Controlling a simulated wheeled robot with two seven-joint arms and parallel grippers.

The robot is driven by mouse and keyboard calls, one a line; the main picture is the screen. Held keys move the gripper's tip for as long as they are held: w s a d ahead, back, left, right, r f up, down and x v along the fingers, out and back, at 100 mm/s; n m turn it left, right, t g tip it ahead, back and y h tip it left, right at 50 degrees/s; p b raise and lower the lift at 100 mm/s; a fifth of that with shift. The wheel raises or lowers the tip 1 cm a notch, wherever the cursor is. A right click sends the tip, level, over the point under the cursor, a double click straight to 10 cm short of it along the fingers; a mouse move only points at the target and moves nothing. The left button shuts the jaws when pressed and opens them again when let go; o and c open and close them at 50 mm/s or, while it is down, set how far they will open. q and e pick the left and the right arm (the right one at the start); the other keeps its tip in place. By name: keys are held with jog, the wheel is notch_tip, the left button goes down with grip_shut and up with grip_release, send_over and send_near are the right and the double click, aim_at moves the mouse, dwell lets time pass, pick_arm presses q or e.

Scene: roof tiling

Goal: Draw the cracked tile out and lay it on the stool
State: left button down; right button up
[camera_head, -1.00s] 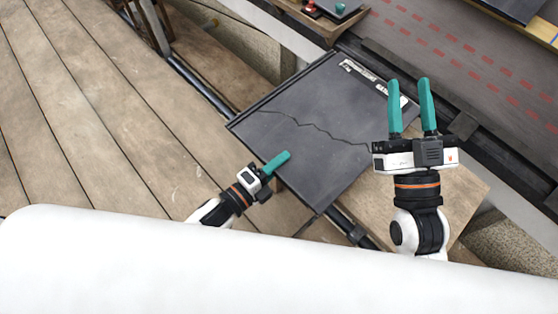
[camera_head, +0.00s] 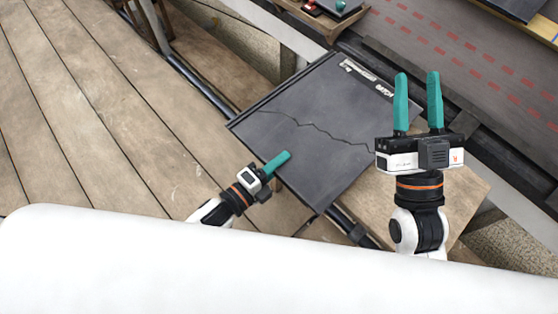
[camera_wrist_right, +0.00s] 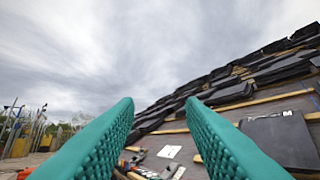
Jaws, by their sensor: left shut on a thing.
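The cracked tile (camera_head: 315,150) is a dark grey slab in the middle of the head view. A jagged crack runs across it, and white labels mark its far right edge. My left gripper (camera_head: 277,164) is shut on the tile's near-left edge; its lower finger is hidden. My right gripper (camera_head: 418,103) is open and empty, fingers pointing up the picture, at the tile's right side. Its two teal fingers stand apart in the right wrist view (camera_wrist_right: 160,125). I cannot make out for sure which surface is the stool.
A wooden surface (camera_head: 455,195) shows below and right of the tile. A dark rail (camera_head: 192,78) runs diagonally beneath it. A wooden tray (camera_head: 310,22) with small items stands at the top. Plank flooring (camera_head: 90,110) at left is clear. Roof tiles (camera_wrist_right: 235,90) show in the wrist view.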

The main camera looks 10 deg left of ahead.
pick_arm(q)
jog(key=shift+f+b, duration=0.35)
jog(key=shift+f, duration=0.05)
pick_arm(e)
jog(key=shift+s+r+t+y, duration=0.5)
jog(key=shift+s+r+t, duration=0.5)
jog(key=shift+s, duration=0.05)
jog(key=shift+w, duration=0.1)
jog(key=shift+w+f+g, duration=0.4)
jog(key=shift+w+g, duration=0.1)
jog(key=shift+f+h, duration=0.1)
jog(key=shift+h, duration=0.3)
pick_arm(q)
jog(key=shift+f, duration=0.4)
pick_arm(e)
jog(key=shift+s+d+r+t+y, duration=0.1)
jog(key=shift+s+r+t+y, duration=0.3)
jog(key=shift+s+r+t, duration=0.25)
